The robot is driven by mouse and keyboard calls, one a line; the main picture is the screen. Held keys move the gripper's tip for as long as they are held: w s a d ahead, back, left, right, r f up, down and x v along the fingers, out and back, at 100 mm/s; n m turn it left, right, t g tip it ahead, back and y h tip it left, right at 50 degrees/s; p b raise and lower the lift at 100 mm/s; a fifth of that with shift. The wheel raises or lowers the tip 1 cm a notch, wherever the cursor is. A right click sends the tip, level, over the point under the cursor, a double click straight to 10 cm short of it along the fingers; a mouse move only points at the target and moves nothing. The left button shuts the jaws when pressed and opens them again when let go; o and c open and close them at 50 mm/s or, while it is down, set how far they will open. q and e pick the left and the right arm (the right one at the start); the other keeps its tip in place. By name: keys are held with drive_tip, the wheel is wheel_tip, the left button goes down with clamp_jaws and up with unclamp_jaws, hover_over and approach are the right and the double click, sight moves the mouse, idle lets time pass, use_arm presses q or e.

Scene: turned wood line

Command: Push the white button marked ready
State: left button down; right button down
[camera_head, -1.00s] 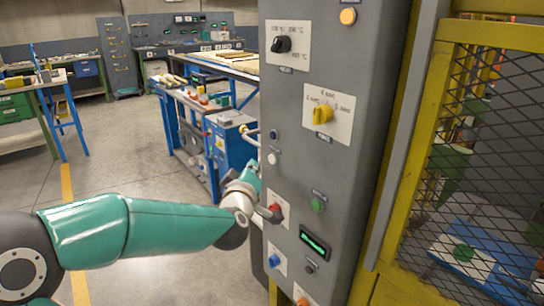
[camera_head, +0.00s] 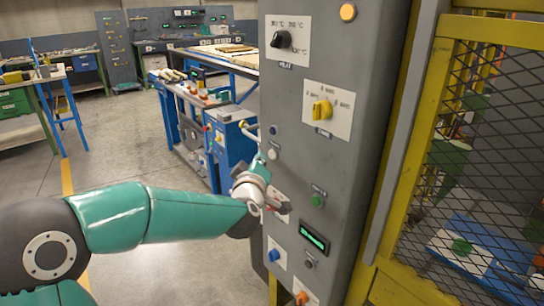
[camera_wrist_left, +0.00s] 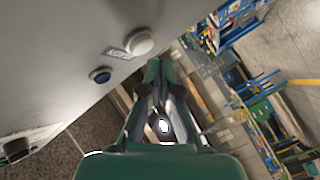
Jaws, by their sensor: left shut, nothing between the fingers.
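The white button (camera_head: 273,154) is on the left part of the grey panel's front, below a small dark blue button (camera_head: 273,130). In the left wrist view the white button (camera_wrist_left: 140,42) shows large, with a label reading READY beside it. My left gripper (camera_head: 261,158) is just left of the white button in the head view, with its fingers partly hidden and small. In the left wrist view its shut, empty fingertips (camera_wrist_left: 160,70) are to the right of and below the button, with a visible gap between. My right gripper is not in view.
The grey panel (camera_head: 345,150) also carries a black knob (camera_head: 281,40), a yellow knob (camera_head: 321,109), a green button (camera_head: 317,200) and a lit display (camera_head: 314,239). My left wrist partly covers a red control. The floor at left is open.

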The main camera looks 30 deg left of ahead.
use_arm(q)
drive_tip(key=shift+w, duration=0.15)
idle(0.7)
drive_tip(key=shift+w+d+r, duration=0.1)
drive_tip(key=shift+w+d, duration=0.05)
drive_tip(key=shift+w, duration=0.15)
drive_tip(key=shift+w+d, duration=0.2)
drive_tip(key=shift+w, duration=0.15)
idle(0.6)
idle(0.3)
drive_tip(key=shift+s+a+b, duration=0.3)
drive_tip(key=shift+s+a, duration=0.05)
drive_tip(key=shift+s, duration=0.4)
drive_tip(key=shift+s, duration=0.1)
drive_tip(key=s, duration=0.1)
drive_tip(key=s+a+b, duration=0.1)
drive_tip(key=s, duration=0.1)
drive_tip(key=s+a+b, duration=0.1)
drive_tip(key=shift+s, duration=0.2)
